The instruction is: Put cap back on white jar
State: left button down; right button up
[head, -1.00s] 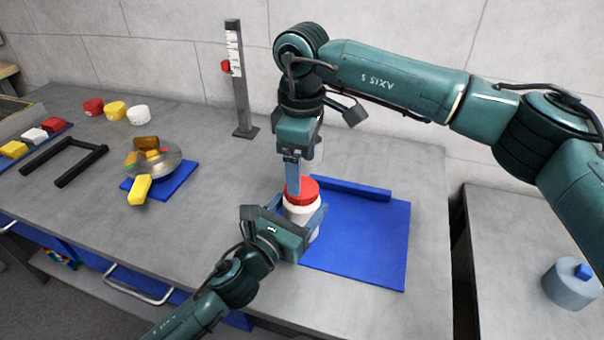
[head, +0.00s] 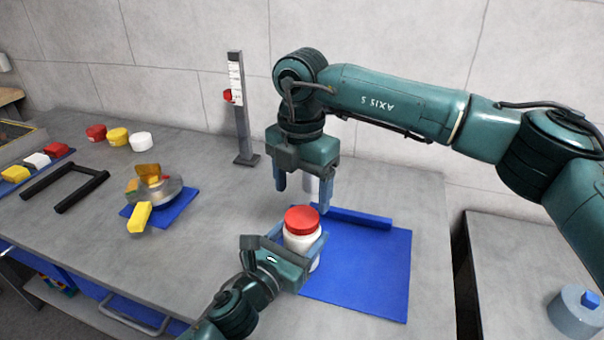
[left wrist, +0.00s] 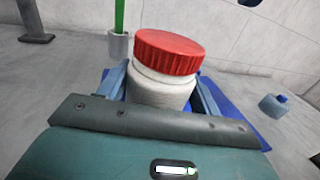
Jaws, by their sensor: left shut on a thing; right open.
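The white jar (head: 302,242) stands upright at the left edge of the blue mat (head: 365,265). The red cap (head: 301,219) sits on top of the jar's mouth. In the left wrist view the cap (left wrist: 168,52) looks slightly tilted on the white jar (left wrist: 160,90); I cannot tell whether it is threaded tight. My left gripper (head: 297,246) is shut on the jar's body, one finger on each side. My right gripper (head: 303,200) is open and empty, above and just behind the cap, apart from it.
A scale post (head: 240,110) with a red slider stands at the back. A metal bowl (head: 168,193) with yellow and brown pieces is at left. Red, yellow and white caps (head: 117,137) lie behind it. A blue bar (head: 352,217) edges the mat's back. The mat's right side is clear.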

jog(key=n, duration=0.4)
jog(key=shift+r+n, duration=0.15)
jog(key=shift+n, duration=0.25)
jog(key=n, duration=0.6)
jog(key=shift+r, duration=0.2)
jog(key=n, duration=0.4)
jog(key=shift+r+n, duration=0.15)
jog(key=shift+n, duration=0.25)
jog(key=n, duration=0.4)
jog(key=shift+r+n, duration=0.1)
jog(key=shift+n, duration=0.2)
jog(key=n, duration=0.4)
jog(key=shift+r, duration=0.15)
jog(key=n, duration=0.6)
jog(key=shift+r+n, duration=0.2)
jog(key=shift+n, duration=0.1)
jog(key=n, duration=0.4)
jog(key=shift+r, duration=0.15)
jog(key=n, duration=0.5)
jog(key=shift+r, duration=0.15)
